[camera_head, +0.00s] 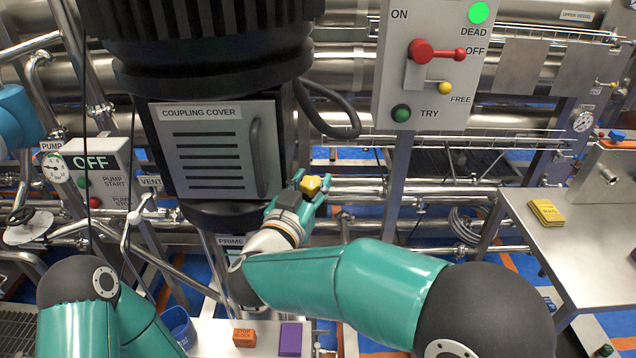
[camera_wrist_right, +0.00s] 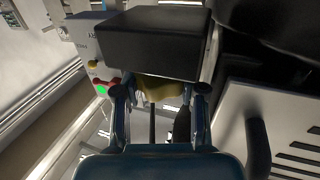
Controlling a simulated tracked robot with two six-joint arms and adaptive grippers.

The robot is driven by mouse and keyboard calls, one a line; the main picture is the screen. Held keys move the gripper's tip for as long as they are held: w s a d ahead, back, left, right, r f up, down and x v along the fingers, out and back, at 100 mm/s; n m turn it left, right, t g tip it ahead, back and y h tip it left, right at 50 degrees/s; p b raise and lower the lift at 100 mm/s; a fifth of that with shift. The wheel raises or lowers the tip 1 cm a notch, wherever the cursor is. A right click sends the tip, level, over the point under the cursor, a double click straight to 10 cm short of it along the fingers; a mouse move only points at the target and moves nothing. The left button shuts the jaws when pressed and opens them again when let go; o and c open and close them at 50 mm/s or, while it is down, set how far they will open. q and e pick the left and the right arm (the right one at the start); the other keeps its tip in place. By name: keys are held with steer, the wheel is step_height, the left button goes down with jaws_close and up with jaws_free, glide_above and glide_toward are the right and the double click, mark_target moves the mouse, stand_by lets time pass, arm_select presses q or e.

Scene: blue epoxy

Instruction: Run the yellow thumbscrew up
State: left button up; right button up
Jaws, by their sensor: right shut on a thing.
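The yellow thumbscrew (camera_head: 311,185) shows as a small lobed knob just right of the coupling cover (camera_head: 212,150). My right gripper (camera_head: 306,192) reaches it from below and is shut on it. In the right wrist view the thumbscrew (camera_wrist_right: 160,88) sits between the two fingers, partly hidden under a dark block. The thread and whatever it screws into are hidden. The cover is a grey slotted plate with a dark handle, and it stands closed against the black housing. My left arm shows at the lower left, but its gripper is not in view.
A switch panel (camera_head: 435,65) with a red lever and a lit green lamp stands at the upper right. A pump box (camera_head: 95,163) reads OFF at the left. A steel table (camera_head: 590,245) bears a yellow block (camera_head: 546,212). Orange (camera_head: 244,338) and purple (camera_head: 291,338) blocks lie below.

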steer(key=o, duration=1.2)
steer(key=shift+w+d+r, duration=0.1)
steer(key=shift+r, duration=0.1)
steer(key=shift+c, duration=0.2)
steer(key=shift+f, duration=0.1)
steer(key=shift+f, duration=0.1)
